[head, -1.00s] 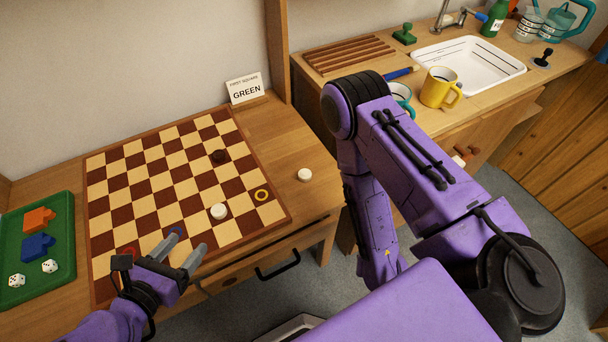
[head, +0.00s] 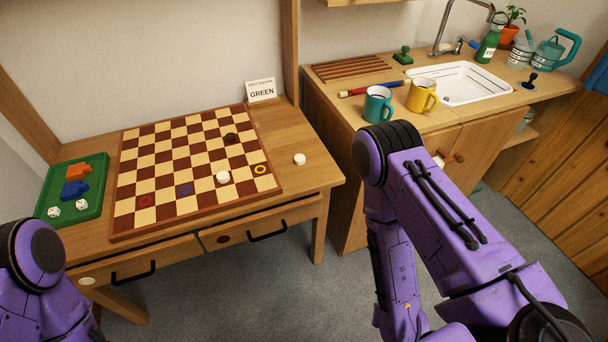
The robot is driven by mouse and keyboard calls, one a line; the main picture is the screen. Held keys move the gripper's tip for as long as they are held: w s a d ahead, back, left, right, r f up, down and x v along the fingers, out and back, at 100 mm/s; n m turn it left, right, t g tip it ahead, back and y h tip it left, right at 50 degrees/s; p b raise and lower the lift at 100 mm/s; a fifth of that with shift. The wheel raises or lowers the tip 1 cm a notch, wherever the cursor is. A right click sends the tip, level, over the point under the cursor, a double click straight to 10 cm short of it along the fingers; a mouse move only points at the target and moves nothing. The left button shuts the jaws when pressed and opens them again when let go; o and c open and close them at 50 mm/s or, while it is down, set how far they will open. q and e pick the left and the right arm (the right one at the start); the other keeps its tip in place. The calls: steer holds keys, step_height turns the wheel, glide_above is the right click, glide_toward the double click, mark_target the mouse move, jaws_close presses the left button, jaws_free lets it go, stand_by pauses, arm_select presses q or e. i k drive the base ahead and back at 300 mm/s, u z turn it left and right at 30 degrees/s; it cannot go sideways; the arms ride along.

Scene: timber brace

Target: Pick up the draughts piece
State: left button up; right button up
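A white draughts piece (head: 223,177) stands on the chequered board (head: 174,211), towards its right front. A dark draughts piece (head: 230,138) stands farther back on the board. Another white draughts piece (head: 300,159) lies on the bare tabletop to the right of the board. Neither gripper shows now. Only a part of my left arm is in the lower left corner, and my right arm crosses the right side with its gripper out of sight.
Red (head: 145,201), blue (head: 184,189) and yellow (head: 260,169) rings mark board squares. A card (head: 261,90) reads "FIRST SQUARE GREEN". A green tray (head: 98,163) holds figures and dice. Mugs (head: 378,104) stand on the sink counter.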

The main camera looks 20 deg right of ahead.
mark_target(299, 158)
steer(key=k, duration=1)
steer(key=z, duration=0.9)
steer(key=i, duration=1.5)
steer(key=u, duration=0.3)
